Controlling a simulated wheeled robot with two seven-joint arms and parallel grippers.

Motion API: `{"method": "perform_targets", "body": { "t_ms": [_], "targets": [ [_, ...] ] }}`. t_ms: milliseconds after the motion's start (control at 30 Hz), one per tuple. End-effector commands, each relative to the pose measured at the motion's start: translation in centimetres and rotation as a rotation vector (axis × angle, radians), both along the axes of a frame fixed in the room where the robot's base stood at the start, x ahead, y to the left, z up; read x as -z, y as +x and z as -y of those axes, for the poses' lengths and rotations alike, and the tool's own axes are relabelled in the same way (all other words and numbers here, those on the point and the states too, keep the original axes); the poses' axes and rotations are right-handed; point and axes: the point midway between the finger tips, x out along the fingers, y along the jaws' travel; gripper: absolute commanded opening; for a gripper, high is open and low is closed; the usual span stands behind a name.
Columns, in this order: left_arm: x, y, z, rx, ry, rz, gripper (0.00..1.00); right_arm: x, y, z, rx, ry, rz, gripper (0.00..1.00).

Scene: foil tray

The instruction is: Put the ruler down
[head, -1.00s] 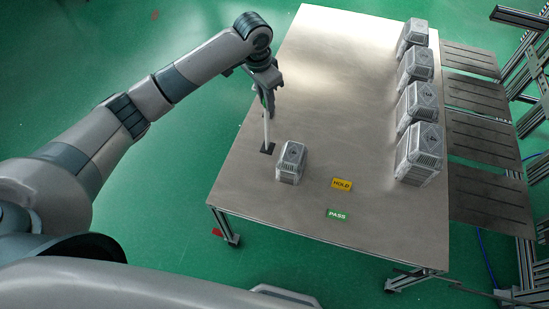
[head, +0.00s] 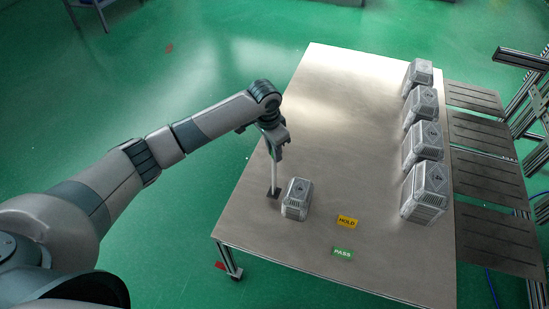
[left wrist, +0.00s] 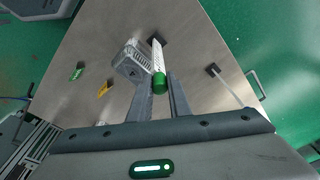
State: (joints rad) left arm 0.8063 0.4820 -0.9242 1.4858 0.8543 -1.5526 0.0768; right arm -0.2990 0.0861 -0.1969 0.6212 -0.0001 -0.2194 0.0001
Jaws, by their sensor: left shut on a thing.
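The ruler is a pale upright strip (head: 268,172) in the head view. It hangs below my left gripper (head: 276,142). In the left wrist view the ruler (left wrist: 157,57) has marks along it and a green end (left wrist: 159,83), which sits between the fingers of my left gripper (left wrist: 161,88). The gripper is shut on it. The ruler's lower end is at a small black patch (head: 273,193) on the table. I cannot tell whether it touches. A silvery ribbed foil tray (head: 297,199) stands just right of it. My right gripper is not in view.
The metal table (head: 330,110) holds a yellow HOLD label (head: 347,221), a green PASS label (head: 343,253) and a row of several similar silvery trays (head: 425,190) on the right. A second black patch (left wrist: 212,70) with a pale rod shows in the left wrist view. The table's middle is clear.

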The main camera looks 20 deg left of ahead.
Motion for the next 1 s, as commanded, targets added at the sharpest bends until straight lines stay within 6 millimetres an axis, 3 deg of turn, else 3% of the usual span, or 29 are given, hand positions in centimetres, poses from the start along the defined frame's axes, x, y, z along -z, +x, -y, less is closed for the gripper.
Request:
{"method": "perform_targets", "body": {
  "t_ms": [233, 567, 967, 1000],
  "targets": [
    [0.3, 0.0, 0.0, 0.000, 0.000, 0.000, 0.00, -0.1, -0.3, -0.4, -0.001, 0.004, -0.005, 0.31],
    [3.5, 0.0, 0.1, 0.001, 0.000, 0.001, 0.00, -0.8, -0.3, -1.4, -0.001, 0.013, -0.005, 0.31],
    [3.9, 0.0, 0.0, 0.000, -0.001, 0.001, 0.00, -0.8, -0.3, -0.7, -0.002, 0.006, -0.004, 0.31],
    [3.9, 0.0, 0.0, 0.001, 0.000, 0.000, 0.24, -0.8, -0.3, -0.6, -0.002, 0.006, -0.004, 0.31]
  ]
}}
